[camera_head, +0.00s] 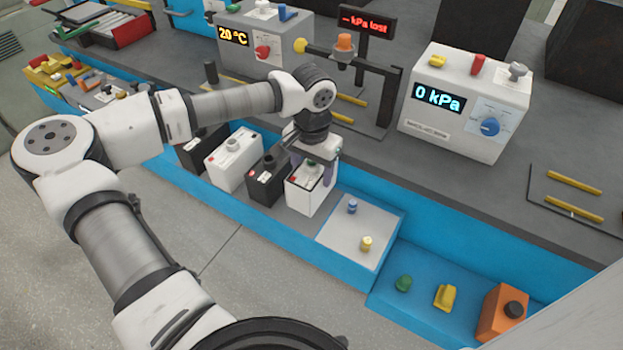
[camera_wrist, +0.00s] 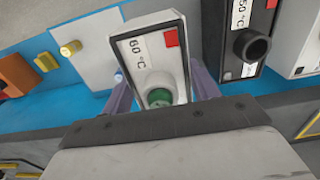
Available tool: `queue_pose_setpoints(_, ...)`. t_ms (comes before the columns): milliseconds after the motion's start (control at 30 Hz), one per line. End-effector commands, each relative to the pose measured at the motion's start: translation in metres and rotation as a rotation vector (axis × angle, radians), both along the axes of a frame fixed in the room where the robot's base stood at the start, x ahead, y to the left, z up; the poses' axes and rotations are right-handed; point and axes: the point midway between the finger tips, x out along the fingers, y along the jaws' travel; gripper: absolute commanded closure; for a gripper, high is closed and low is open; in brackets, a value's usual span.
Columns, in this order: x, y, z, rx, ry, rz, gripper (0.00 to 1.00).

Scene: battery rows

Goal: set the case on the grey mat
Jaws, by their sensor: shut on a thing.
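A white case (camera_head: 304,193) with a green cap stands upright at the right end of a row of cases. In the wrist view the white case (camera_wrist: 152,60) shows a 60 °C label and a red square. My gripper (camera_head: 318,166) is shut on this case from above, with a purple finger on each side of it (camera_wrist: 162,90). I cannot tell whether its base touches the surface below. The light grey mat (camera_head: 345,234) lies just right of the case, on the blue bench, and also shows in the wrist view (camera_wrist: 92,40).
A blue knob (camera_head: 352,206) and a yellow knob (camera_head: 366,244) stand on the mat, with bare room between. A black case (camera_head: 266,182) is close left of the held case. A blue tray (camera_head: 420,275) with small parts and an orange box (camera_head: 502,312) lies right.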

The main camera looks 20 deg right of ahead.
Motion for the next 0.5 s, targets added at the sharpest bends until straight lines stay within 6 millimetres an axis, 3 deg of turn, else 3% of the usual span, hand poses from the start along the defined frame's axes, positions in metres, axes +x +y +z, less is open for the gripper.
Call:
queue_pose_setpoints(167,0.0,0.0,-0.011,-0.001,0.0,0.0,0.71)
queue_pose_setpoints(400,0.0,0.0,-0.043,-0.001,0.002,0.001,0.71)
queue_pose_setpoints(500,0.0,0.0,-0.045,-0.001,-0.001,0.001,0.71)
